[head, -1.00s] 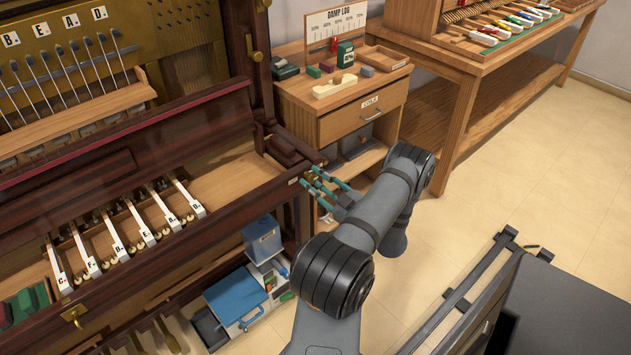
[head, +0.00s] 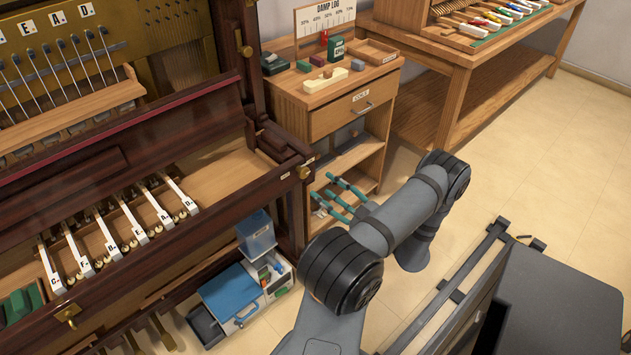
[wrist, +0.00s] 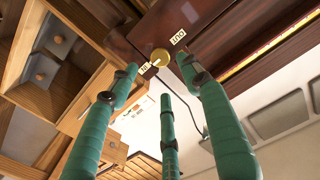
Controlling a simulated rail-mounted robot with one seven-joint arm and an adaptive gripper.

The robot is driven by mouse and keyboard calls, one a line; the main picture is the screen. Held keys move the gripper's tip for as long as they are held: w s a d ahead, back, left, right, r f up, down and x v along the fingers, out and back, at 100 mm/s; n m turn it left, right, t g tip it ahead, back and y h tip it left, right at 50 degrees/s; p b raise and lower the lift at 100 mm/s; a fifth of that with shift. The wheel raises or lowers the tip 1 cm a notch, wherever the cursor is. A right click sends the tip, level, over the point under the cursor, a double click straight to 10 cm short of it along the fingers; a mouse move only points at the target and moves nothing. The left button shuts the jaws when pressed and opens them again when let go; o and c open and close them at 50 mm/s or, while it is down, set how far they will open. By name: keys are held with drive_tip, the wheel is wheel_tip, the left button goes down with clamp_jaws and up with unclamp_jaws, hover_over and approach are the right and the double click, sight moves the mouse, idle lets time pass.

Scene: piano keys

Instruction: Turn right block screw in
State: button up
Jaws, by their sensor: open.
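The right block screw is a round brass head (wrist: 160,57) on the dark wood end block, between an IN label (wrist: 143,69) and an OUT label (wrist: 178,37) in the wrist view. A pale mark on its face lies toward the IN side. In the head view the screw (head: 303,172) is small, at the front of the right block (head: 287,143). My gripper (head: 326,190) has green fingers, spread apart and empty. It is right of and below the block, apart from the screw. In the wrist view my gripper (wrist: 160,76) has its fingertips around the screw's outline, with a gap in depth.
A wooden cabinet (head: 340,120) with open shelves stands close behind my gripper. White keys (head: 155,205) lie left of the block.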

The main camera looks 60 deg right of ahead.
sight(306, 174)
drive_tip(key=shift+v, duration=1.75)
drive_tip(key=x, duration=1.2)
